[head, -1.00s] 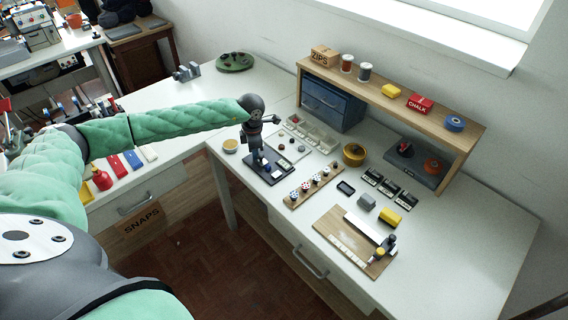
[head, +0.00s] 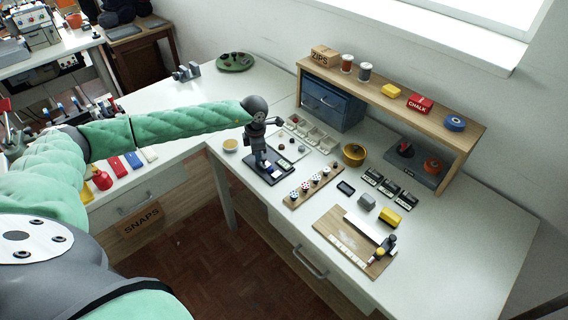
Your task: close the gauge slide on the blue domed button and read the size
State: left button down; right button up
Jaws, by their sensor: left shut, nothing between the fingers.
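A dark flat gauge (head: 281,176) lies on the white table, left of the middle, with small pale patches on its top. My left gripper (head: 261,164) points down over it from the left. Its fingers are shut with nothing between them, and the tips are at or just above the gauge's far left part. I cannot tell whether they touch the slide. The blue domed button is too small or hidden behind the fingers to make out. A reading on the gauge is not legible. My right gripper is not in view.
A wooden strip with several buttons (head: 307,193) lies just right of the gauge. A wooden board (head: 334,225) lies front right. The table's front edge is close.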

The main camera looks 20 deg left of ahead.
pick_arm(q)
jog(key=shift+s+d, duration=0.2)
jog(key=shift+d, duration=0.3)
jog(key=shift+a+b, duration=0.25)
jog(key=shift+b, duration=0.15)
dwell(0.5)
jog(key=shift+w, duration=0.1)
dwell(0.3)
jog(key=shift+r+p, duration=0.8)
jog(key=shift+r, duration=2.7)
